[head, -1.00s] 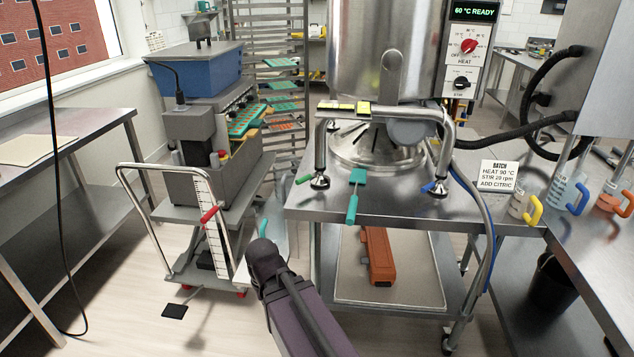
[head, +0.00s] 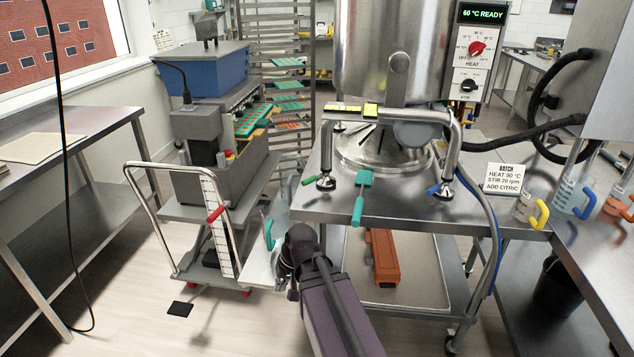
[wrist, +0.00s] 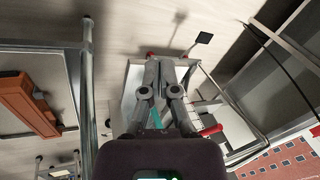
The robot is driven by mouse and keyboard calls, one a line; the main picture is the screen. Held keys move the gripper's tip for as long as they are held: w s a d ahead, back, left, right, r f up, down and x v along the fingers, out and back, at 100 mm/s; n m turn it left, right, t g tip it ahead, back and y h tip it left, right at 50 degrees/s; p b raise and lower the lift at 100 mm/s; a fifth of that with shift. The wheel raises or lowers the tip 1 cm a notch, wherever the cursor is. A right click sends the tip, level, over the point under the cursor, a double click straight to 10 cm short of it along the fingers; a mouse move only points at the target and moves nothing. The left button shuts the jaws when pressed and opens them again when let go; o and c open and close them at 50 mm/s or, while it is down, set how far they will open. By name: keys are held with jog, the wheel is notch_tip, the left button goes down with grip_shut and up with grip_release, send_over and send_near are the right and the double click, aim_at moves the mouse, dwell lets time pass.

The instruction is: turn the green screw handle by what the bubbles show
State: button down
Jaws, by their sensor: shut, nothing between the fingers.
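The green screw handle (head: 315,180) sticks out at the left foot of the steel stand under the kettle. A blue handle (head: 433,189) is at the right foot. Yellow bubble levels (head: 343,108) sit on the stand's top bar; their bubbles are too small to read. My gripper is mostly hidden behind my wrist in the head view, left of the table's front corner, below the green handle and apart from it. In the wrist view my gripper (wrist: 167,62) is shut and empty, above a cart's pale plate. The green handle cannot be made out there.
A teal scraper (head: 360,196) hangs over the steel table's front edge (head: 400,215). An orange case (head: 383,257) lies on the lower shelf. A cart with a tubular handle (head: 150,215) stands at left. A batch card (head: 503,178) stands on the right.

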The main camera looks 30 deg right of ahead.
aim_at(314, 178)
jog(key=w+d+r+m+t+p, duration=0.1)
jog(key=d+r+m+t, duration=0.3)
jog(key=d, duration=0.4)
jog(key=w+d+r+m+t+y+p, duration=0.1)
jog(key=w+d+r+m+t, duration=0.3)
jog(key=d+r, duration=0.3)
jog(key=w+d+r+m+t+p, duration=0.1)
jog(key=w+d+r+m+t, duration=0.2)
jog(key=d+r, duration=0.3)
jog(key=d+m+t, duration=0.1)
jog(key=d, duration=0.3)
jog(key=shift+r+t, duration=0.15)
jog(key=shift+t, duration=0.25)
jog(key=shift+w, duration=0.3)
jog(key=b+x, duration=0.2)
jog(key=x, duration=1)
jog(key=shift+w+a, duration=0.15)
jog(key=shift+a, duration=0.05)
jog(key=shift+w+a+b, duration=0.25)
jog(key=shift+w+b, duration=0.05)
jog(key=shift+w, duration=0.25)
